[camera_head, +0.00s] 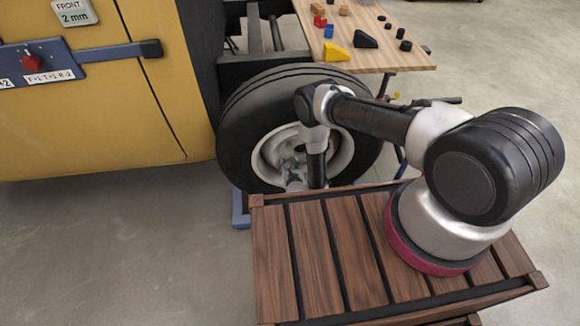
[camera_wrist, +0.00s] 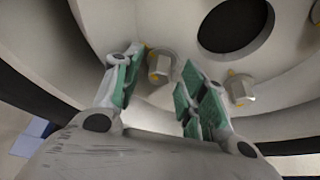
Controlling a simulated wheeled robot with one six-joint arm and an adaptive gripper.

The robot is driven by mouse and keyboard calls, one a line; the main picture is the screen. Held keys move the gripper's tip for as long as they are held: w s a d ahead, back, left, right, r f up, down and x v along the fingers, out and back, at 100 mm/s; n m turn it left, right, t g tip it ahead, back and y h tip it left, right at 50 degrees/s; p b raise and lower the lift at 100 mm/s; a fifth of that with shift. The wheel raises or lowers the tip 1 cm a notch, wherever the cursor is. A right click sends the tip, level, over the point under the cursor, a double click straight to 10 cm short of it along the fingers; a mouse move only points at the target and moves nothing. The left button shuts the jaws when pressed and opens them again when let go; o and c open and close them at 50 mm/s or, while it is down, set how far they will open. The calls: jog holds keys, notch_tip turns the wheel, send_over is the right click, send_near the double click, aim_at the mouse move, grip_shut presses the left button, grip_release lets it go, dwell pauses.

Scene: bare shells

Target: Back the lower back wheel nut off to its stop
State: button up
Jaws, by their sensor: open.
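The wheel (camera_head: 240,125) has a black tyre and a pale rim (camera_head: 268,155), with my arm in front of it. In the wrist view one hex wheel nut (camera_wrist: 160,66) sits on the rim between my fingertips, with a yellow mark at its upper left. A second nut (camera_wrist: 240,90) is to the right, outside the fingers. I cannot tell for sure which is the lower back one. My gripper (camera_wrist: 163,72), with green pads, is open around the first nut; gaps show on both sides. In the head view the gripper (camera_head: 296,180) is at the rim's lower part, partly hidden.
A dark centre hole (camera_wrist: 232,24) opens above the nuts. A yellow body panel (camera_head: 110,120) stands left of the wheel. A wooden table (camera_head: 385,55) with small coloured blocks is behind it. My slatted deck is in front. The floor at left is clear.

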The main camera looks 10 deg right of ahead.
grip_shut()
jog(key=n+h, duration=0.1)
jog(key=n, duration=0.2)
jog(key=n+h, duration=0.2)
jog(key=n+t+h, duration=0.1)
jog(key=n+h, duration=0.1)
jog(key=n, duration=0.1)
jog(key=shift+a+f+n, duration=0.2)
jog(key=shift+a+n, duration=0.1)
jog(key=shift+a, duration=0.1)
dwell(0.6)
dwell(0.5)
grip_release()
